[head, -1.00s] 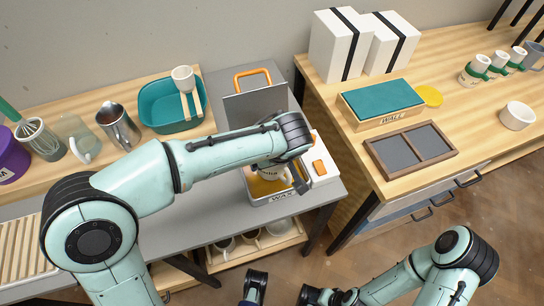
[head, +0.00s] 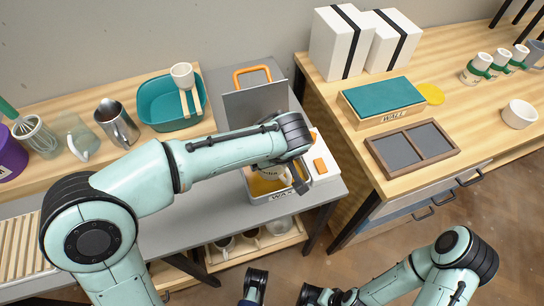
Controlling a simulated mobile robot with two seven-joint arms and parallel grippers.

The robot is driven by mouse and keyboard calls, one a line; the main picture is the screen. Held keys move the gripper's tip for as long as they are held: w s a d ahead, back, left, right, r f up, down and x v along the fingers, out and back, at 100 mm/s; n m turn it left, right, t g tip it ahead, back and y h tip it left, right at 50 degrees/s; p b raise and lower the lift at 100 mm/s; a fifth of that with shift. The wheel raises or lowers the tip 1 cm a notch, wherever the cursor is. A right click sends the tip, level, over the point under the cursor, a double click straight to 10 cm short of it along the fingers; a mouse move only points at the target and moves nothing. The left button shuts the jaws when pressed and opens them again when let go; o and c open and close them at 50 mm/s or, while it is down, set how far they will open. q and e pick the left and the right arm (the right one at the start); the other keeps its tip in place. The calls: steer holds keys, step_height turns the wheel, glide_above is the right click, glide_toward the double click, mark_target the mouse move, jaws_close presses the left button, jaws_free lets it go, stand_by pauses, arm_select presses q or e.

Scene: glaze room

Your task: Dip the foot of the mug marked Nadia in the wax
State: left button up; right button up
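The wax pan (head: 279,197), marked WAX, stands on the grey bench with amber wax in it. A white mug (head: 269,174) with dark lettering, only partly readable, is upright inside the pan's outline, low over the wax. Whether its foot touches the wax I cannot tell. My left gripper (head: 287,172) is at the mug from above, seemingly shut on it; the wrist hides most of the fingers and the mug's upper part. My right gripper (head: 280,291) is open and empty at the bottom of the view, away from the bench.
A grey lid (head: 255,105) stands upright behind the pan. A teal tub (head: 156,103) with a white-cupped tool is at the back left, beside a metal pitcher (head: 117,122). The right table holds a divided tray (head: 412,146), a teal-topped block (head: 381,97) and several mugs.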

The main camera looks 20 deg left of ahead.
arm_select(q)
steer(key=shift+f+b, duration=0.5)
steer(key=shift+f, duration=0.05)
steer(key=shift+f, duration=0.2)
stand_by(1.0)
steer(key=shift+r, duration=0.1)
steer(key=shift+r+p, duration=0.75)
steer(key=shift+r, duration=0.9)
steer(key=shift+p, duration=0.3)
step_height(320, 180, up, 7)
steer(key=p, duration=0.5)
